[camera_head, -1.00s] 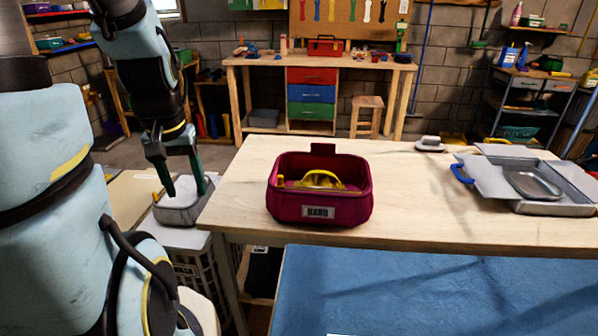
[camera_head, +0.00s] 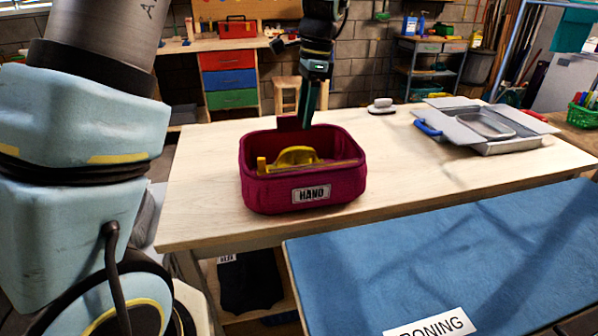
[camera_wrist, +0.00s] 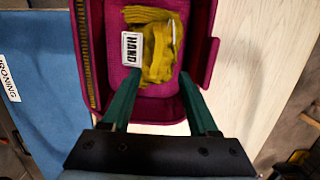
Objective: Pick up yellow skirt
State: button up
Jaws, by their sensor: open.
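The yellow skirt (camera_head: 295,157) lies folded inside a dark crimson basket (camera_head: 340,184) on the wooden table. In the wrist view the skirt (camera_wrist: 157,52) is bunched and ribbed, beside a white HAND label, within the basket's wall (camera_wrist: 91,40). My gripper (camera_head: 307,122) is in the air at the basket's far side in the head view, with its fingers pointing down. In the wrist view my gripper (camera_wrist: 157,76) is open and empty. Its two green fingers are apart, one to each side of the skirt's lower end. I cannot tell the exact height above the skirt.
The wooden table (camera_head: 200,204) is bare around the basket. A metal tray (camera_head: 490,126) and a small grey item (camera_head: 381,106) stand farther right. A blue ironing surface (camera_head: 450,255) lies in front. A workbench with coloured drawers (camera_head: 229,80) is behind.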

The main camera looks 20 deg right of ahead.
aim_at(299, 142)
jog(key=f, duration=0.2)
jog(key=shift+a+f, duration=0.25)
jog(key=shift+f, duration=0.15)
jog(key=shift+s+a+f+p, duration=0.1)
jog(key=shift+a+f+p, duration=0.2)
jog(key=shift+f, duration=0.6)
jog(key=shift+s+a+f+p, duration=0.1)
jog(key=shift+f+p, duration=0.25)
jog(key=shift+f, duration=0.5)
jog(key=shift+s+a+f+p, duration=0.1)
jog(key=shift+a+f+p, duration=0.2)
jog(key=shift+f, duration=0.6)
jog(key=shift+d, duration=0.1)
jog(key=shift+c, duration=0.3)
grip_shut()
jog(key=shift+w+r, duration=0.1)
